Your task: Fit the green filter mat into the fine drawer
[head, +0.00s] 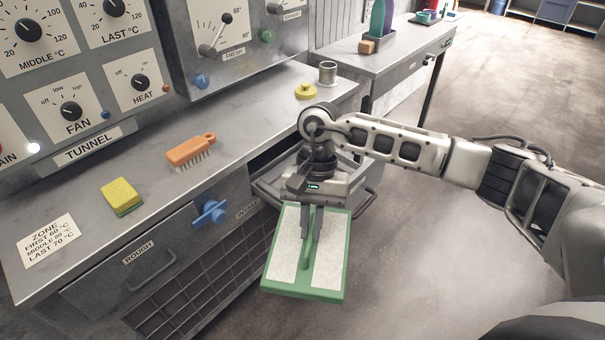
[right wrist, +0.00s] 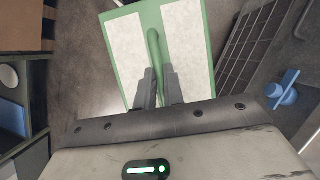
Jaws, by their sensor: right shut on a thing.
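The green filter mat (head: 330,262) has a green frame, two pale panels and a raised green middle rib. My right gripper (head: 311,236) is shut on that rib and holds the mat in the air in front of the cabinet. The right wrist view shows the mat (right wrist: 191,50) beyond the right gripper's fingers (right wrist: 160,98), one on each side of the rib. An open drawer (head: 265,188) juts from the cabinet behind the gripper, which hides much of it; no label on it can be read. My left gripper is not in view.
On the cabinet top are a yellow-green sponge (head: 121,196), an orange brush (head: 190,151), a yellow knobbed piece (head: 306,91) and a metal cup (head: 327,73). A shut drawer labelled ROUGH (head: 140,262) and a blue valve handle (head: 210,212) are on the front. The floor right of the mat is clear.

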